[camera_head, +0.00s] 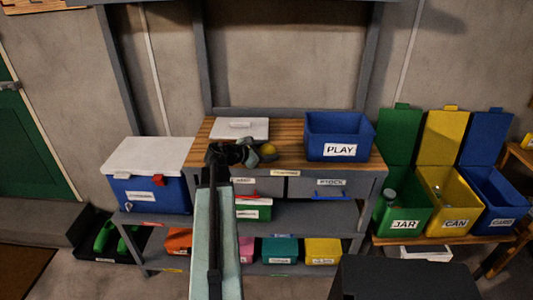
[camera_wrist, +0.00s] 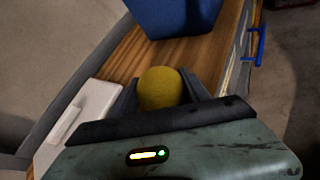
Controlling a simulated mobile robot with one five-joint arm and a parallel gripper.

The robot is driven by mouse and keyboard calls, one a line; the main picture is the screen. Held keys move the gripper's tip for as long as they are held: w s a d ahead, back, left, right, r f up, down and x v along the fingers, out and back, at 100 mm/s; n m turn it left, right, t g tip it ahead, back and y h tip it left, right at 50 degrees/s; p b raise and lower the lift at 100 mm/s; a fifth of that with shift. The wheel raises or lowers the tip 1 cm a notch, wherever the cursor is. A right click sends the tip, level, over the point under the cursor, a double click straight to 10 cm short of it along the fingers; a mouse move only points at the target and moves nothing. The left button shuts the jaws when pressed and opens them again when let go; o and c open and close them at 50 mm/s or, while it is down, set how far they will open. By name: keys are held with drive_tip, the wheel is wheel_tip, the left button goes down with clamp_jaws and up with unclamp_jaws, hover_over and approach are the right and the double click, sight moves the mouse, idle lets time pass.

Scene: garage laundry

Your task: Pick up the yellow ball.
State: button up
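The yellow ball (camera_wrist: 160,87) is between the two dark fingers of my gripper (camera_wrist: 160,92) in the wrist view. One finger is on each side, close to the ball, and its lower part is hidden behind the gripper body. I cannot tell whether the fingers press on it. In the head view the ball (camera_head: 268,150) shows at the right of my gripper (camera_head: 259,155), over the wooden bench top (camera_head: 290,155). Whether the ball rests on the wood is not clear.
A blue PLAY bin (camera_head: 339,137) stands on the bench to the right. A white lidded item (camera_head: 240,128) lies behind my gripper. A blue cooler (camera_head: 150,190) is at the left. Green JAR (camera_head: 404,224) and yellow CAN (camera_head: 456,223) bins are farther right. Bare wood lies between the ball and the PLAY bin.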

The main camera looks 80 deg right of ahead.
sight(268, 145)
drive_tip(key=shift+r, duration=0.1)
wheel_tip(268, 145, up, 10)
drive_tip(key=p, duration=1)
drive_tip(key=shift+w, duration=0.1)
